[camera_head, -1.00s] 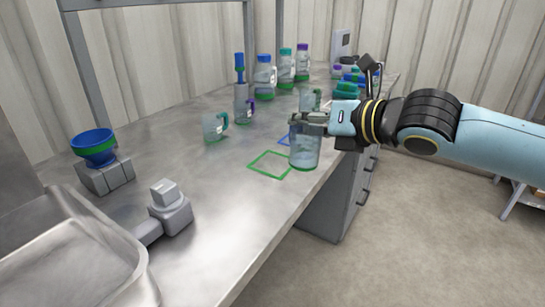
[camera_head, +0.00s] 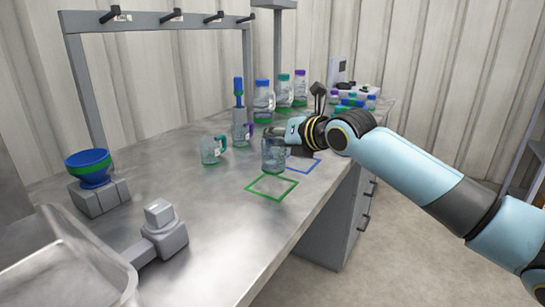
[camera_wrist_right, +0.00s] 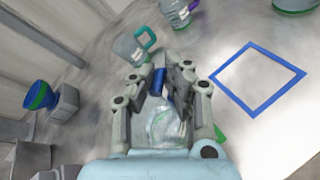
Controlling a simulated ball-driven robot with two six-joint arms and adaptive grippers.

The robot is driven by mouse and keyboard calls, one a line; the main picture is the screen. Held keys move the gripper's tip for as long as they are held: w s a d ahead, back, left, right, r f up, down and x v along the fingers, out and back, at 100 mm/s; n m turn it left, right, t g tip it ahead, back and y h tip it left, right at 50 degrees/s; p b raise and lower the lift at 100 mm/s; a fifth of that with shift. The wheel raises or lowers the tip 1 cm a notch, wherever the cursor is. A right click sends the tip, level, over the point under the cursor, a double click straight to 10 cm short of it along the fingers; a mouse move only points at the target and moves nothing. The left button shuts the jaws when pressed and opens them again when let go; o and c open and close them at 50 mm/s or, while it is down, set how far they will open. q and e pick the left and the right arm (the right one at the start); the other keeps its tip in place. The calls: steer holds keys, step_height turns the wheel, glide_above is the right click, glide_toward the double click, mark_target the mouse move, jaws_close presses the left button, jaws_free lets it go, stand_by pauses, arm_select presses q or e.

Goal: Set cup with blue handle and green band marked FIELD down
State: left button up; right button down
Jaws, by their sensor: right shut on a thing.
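My right gripper (camera_head: 284,134) is shut on a clear cup (camera_head: 274,156). In the head view the cup looks upright, with its base at the far corner of a green square outline (camera_head: 272,196). I cannot tell whether it touches the bench. In the right wrist view the cup (camera_wrist_right: 165,125) is between the fingers of the gripper (camera_wrist_right: 163,85), and its blue handle (camera_wrist_right: 158,80) shows there. Its band and marking cannot be made out. My left gripper is out of view.
A blue square outline (camera_head: 303,169) lies right of the cup. A teal-handled cup (camera_head: 211,150) stands to the left. Several capped bottles (camera_head: 263,103) stand behind. A blue and green bowl (camera_head: 90,167) sits on a grey block. A sink (camera_head: 70,262) and tap (camera_head: 163,232) are at near left.

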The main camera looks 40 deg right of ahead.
steer(key=shift+w+a+f, duration=0.1)
steer(key=shift+w+f, duration=0.25)
steer(key=shift+f, duration=0.2)
step_height(320, 180, down, 3)
steer(key=shift+f, duration=0.15)
steer(key=c, duration=1.3)
jaws_free()
steer(key=shift+c, duration=0.2)
